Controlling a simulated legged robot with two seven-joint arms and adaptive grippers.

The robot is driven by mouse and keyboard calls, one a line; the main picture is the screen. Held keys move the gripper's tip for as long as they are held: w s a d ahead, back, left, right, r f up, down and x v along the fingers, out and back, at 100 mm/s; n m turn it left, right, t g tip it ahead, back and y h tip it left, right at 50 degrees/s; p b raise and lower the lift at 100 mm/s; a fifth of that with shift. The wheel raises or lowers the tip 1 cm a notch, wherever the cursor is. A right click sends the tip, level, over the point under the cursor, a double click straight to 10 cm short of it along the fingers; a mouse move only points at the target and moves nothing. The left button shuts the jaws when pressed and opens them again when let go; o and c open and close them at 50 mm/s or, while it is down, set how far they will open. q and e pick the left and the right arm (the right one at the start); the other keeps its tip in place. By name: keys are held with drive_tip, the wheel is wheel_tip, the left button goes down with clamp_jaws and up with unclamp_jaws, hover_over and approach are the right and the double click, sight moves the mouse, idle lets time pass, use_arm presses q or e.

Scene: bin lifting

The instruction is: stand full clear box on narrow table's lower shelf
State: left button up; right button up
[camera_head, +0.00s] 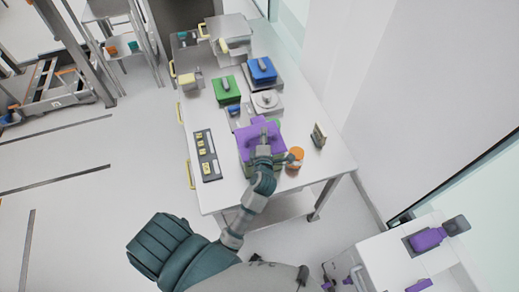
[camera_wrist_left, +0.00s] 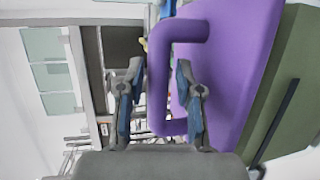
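My left gripper (camera_head: 265,138) is over a purple-lidded box (camera_head: 248,151) near the front of the white table. In the wrist view, my left gripper (camera_wrist_left: 159,72) is open, with its fingers apart on either side of the purple handle (camera_wrist_left: 160,85). I cannot tell whether they touch it. The lid sits on an olive-green body (camera_wrist_left: 295,90). A pale, see-through-looking box (camera_head: 232,38) stands at the table's far end; I cannot tell its contents. A narrow shelved stand (camera_head: 122,52) at the upper left has small orange and teal things on its lower shelf. My right gripper is out of view.
The white table (camera_head: 315,165) also holds a green box (camera_head: 226,91), a blue box (camera_head: 261,70), a grey-white box (camera_head: 267,103), a dark tray (camera_head: 206,156) and an orange cylinder (camera_head: 295,157). A wall is close on the right. The floor (camera_head: 100,170) left is mostly clear.

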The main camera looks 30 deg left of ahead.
use_arm(q)
drive_tip(key=shift+w+a, duration=0.1)
drive_tip(key=shift+w, duration=0.45)
drive_tip(key=shift+s+a+f, duration=0.1)
drive_tip(key=shift+a, duration=0.2)
clamp_jaws()
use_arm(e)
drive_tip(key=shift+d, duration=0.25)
